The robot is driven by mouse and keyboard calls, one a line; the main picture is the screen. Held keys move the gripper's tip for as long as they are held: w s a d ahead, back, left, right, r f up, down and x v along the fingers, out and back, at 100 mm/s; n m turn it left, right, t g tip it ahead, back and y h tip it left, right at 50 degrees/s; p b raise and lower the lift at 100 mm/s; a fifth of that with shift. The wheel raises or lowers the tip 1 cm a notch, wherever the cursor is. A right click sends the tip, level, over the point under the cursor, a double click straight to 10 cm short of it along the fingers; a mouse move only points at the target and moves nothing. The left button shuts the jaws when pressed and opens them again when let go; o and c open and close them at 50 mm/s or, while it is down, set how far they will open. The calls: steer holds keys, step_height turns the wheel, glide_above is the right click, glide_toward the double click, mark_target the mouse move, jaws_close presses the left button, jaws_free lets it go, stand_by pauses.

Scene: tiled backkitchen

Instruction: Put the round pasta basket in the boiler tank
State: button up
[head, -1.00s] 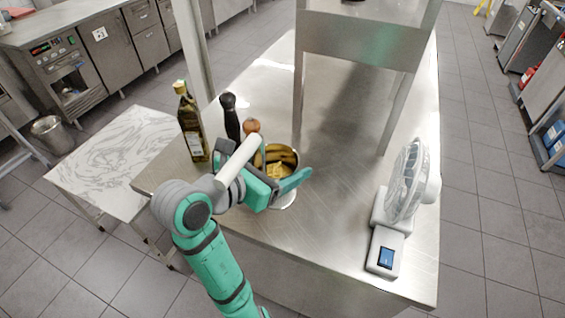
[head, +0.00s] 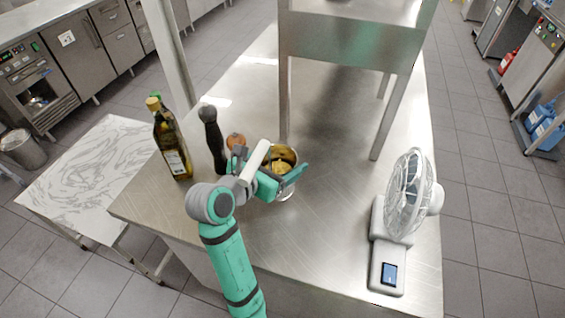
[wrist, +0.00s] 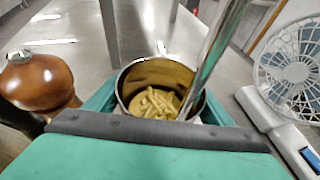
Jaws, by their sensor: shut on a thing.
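The round pasta basket (head: 286,154) is a metal cylinder with yellow pasta inside, at the near end of the steel table in the head view. It also shows in the wrist view (wrist: 152,70), upright, with pasta pieces at its bottom and a shiny metal rod (wrist: 212,58) rising over its right side. My gripper (head: 280,183) is shut on the basket, with a green finger on each side of it. I cannot tell whether its base touches the table. I cannot make out the boiler tank in either view.
An oil bottle (head: 171,143), a black mill (head: 212,138) and a brown wooden mill (wrist: 38,82) stand left of the basket. A white fan (head: 408,195) stands right on the steel table (head: 330,235). A raised shelf (head: 350,38) is behind. A marble-topped table (head: 85,170) is at left.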

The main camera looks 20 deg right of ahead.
mark_target(285, 164)
steer(key=shift+w+d+f, duration=0.15)
steer(key=shift+w+f, duration=0.1)
steer(key=shift+f, duration=0.05)
steer(key=f, duration=0.3)
steer(key=shift+w+d, duration=0.15)
steer(key=shift+w, duration=0.25)
steer(key=shift+s+f, duration=0.1)
steer(key=shift+f, duration=0.3)
steer(key=shift+s, duration=0.1)
steer(key=o, duration=1.4)
steer(key=shift+f, duration=0.1)
